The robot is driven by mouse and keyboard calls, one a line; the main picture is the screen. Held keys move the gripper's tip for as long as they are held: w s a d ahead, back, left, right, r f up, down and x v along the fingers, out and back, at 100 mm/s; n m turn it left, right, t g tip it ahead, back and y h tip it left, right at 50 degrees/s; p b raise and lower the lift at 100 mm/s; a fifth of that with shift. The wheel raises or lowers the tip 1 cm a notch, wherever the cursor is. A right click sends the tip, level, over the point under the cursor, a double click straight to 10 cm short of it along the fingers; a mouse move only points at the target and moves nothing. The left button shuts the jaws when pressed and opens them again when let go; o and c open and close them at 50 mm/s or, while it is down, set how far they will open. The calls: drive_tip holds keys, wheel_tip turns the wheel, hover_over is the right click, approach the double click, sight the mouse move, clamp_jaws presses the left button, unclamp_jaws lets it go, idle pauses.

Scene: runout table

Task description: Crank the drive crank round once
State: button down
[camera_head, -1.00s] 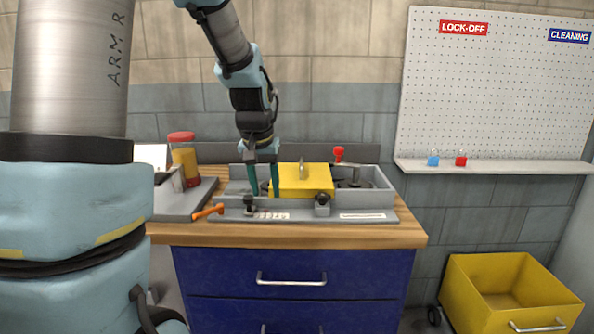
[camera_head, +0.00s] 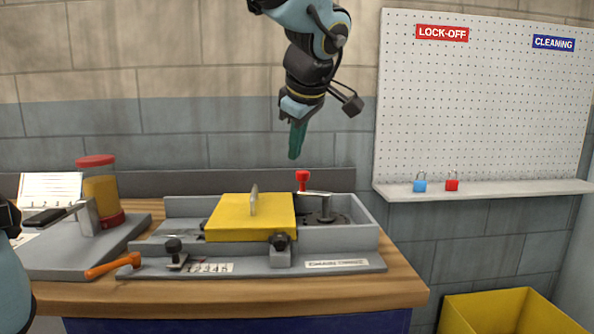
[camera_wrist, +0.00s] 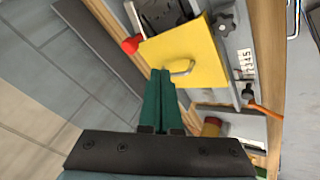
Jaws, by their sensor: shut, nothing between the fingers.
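The drive crank has a metal arm (camera_head: 316,194) on a round hub in the right part of the grey tray machine. Its red knob (camera_head: 303,176) stands upright at the arm's left end; the knob also shows in the wrist view (camera_wrist: 131,45). My gripper (camera_head: 294,154) is shut and empty, with its green fingers above the back of the machine, up and slightly left of the red knob and apart from it. In the wrist view the shut fingers (camera_wrist: 160,74) point toward the yellow cover. The hub lies partly behind the tray's front wall.
A yellow cover (camera_head: 225,218) with an upright handle sits left of the crank. Black knobs (camera_head: 279,241) and an orange lever (camera_head: 112,265) line the front. A jar (camera_head: 99,192) stands at the left. Padlocks (camera_head: 452,182) rest on the pegboard shelf. A yellow bin is at lower right.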

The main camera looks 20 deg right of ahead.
sight(298, 174)
drive_tip(key=p+x, duration=0.1)
drive_tip(key=x, duration=0.8)
drive_tip(key=shift+p, duration=0.4)
drive_tip(key=shift+w+d+f+p, duration=0.2)
drive_tip(key=shift+w+d+p, duration=0.3)
drive_tip(key=shift+w+d, duration=0.3)
drive_tip(key=shift+w+d+f+p, duration=0.2)
drive_tip(key=shift+w+d+p, duration=0.25)
drive_tip(key=shift+w+d, duration=0.25)
drive_tip(key=shift+w, duration=0.15)
